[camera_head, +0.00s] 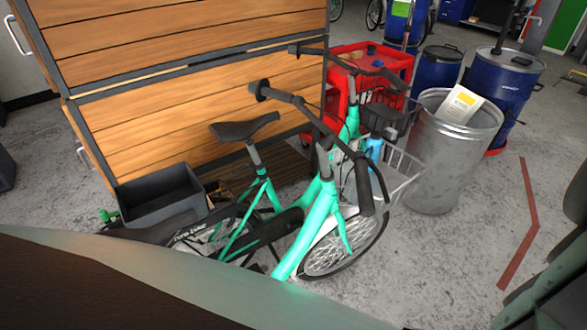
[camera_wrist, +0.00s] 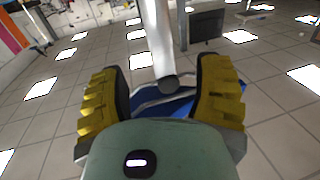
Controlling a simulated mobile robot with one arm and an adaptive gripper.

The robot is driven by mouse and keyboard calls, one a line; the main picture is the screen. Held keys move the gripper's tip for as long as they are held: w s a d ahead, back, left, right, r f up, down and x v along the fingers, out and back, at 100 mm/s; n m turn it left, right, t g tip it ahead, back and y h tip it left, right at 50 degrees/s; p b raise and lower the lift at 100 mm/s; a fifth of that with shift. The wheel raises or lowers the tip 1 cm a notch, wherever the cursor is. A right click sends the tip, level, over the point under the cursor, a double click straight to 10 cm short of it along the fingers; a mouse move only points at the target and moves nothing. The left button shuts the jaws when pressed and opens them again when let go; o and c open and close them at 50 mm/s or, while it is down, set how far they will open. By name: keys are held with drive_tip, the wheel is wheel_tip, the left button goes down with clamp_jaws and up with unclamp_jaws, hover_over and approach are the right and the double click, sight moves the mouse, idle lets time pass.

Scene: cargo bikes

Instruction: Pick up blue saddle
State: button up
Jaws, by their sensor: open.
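My gripper (camera_wrist: 163,72) is open in the wrist view, with a yellow-and-black finger on each side. A blue thing (camera_wrist: 180,106) shows between and just beyond the fingers and runs out to the right behind the right finger. It is partly hidden, and I cannot tell for sure that it is the blue saddle or whether a finger touches it. A dark round end of a pale post (camera_wrist: 160,45) stands in front of it. In the head view, no blue saddle shows clearly and my gripper does not show. The only saddle I make out there is black (camera_head: 244,128), on a green bike.
The green bike (camera_head: 320,215) stands before a wooden-panelled cabinet (camera_head: 190,100), with a dark bin (camera_head: 160,195) at its left. A red cart (camera_head: 385,62), a metal drum (camera_head: 450,160) and blue barrels (camera_head: 500,95) stand right. Grey floor (camera_head: 450,260) is open at right.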

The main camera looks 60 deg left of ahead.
drive_tip(key=p+x, duration=0.1)
drive_tip(key=x, duration=0.5)
drive_tip(key=shift+a+r, duration=0.1)
drive_tip(key=shift+a, duration=0.05)
drive_tip(key=shift+s, duration=0.1)
drive_tip(key=shift+c, duration=0.3)
clamp_jaws()
